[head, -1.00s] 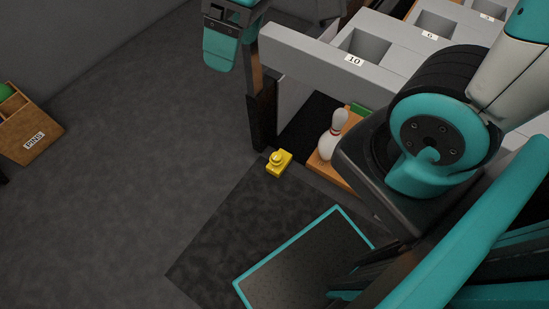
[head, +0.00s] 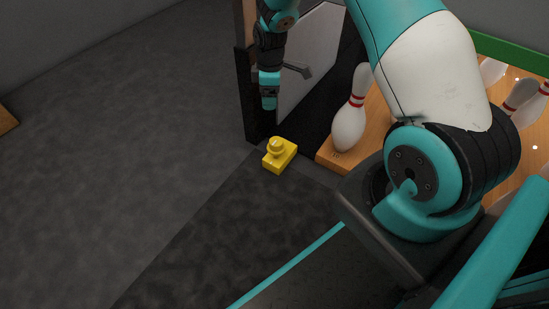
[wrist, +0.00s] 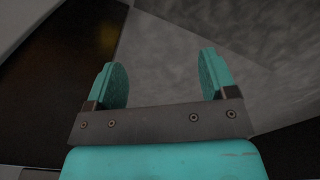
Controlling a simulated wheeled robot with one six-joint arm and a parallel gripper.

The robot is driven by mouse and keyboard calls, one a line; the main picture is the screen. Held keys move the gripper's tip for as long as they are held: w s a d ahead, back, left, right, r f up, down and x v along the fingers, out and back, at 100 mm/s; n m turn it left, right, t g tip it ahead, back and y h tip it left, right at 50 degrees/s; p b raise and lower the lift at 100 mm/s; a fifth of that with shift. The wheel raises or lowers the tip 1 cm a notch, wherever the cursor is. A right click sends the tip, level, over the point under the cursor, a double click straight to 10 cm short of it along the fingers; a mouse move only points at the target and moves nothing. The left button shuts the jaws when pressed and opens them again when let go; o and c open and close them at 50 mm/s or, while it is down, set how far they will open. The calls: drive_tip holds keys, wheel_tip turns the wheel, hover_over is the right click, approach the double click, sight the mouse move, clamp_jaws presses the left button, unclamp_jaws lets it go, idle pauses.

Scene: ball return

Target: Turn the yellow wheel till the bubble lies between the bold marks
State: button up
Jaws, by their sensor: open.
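A yellow block with a round knob-like yellow wheel (head: 275,146) on top sits low at the edge of the dark mat, near the foot of a dark post. It looks small, and no bubble or bold marks can be made out on it. My gripper (head: 269,103) hangs pointing down, above and slightly left of the yellow block in the head view, with a gap between them. In the wrist view my gripper (wrist: 157,62) shows two teal fingers spread wide with nothing between them. The yellow wheel does not show in the wrist view.
A white pin with red bands (head: 349,120) stands on the wooden lane (head: 331,156) right of the block. A dark post (head: 250,95) and a grey panel with a dark handle (head: 298,71) stand close to my gripper. Grey floor (head: 120,130) at left is clear.

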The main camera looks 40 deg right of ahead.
drive_tip(key=b, duration=0.2)
approach(275, 141)
wheel_tip(275, 141, down, 10)
drive_tip(key=b, duration=0.9)
drive_tip(key=shift+w+a+f, duration=0.15)
drive_tip(key=shift+w+f, duration=0.05)
drive_tip(key=c, duration=0.9)
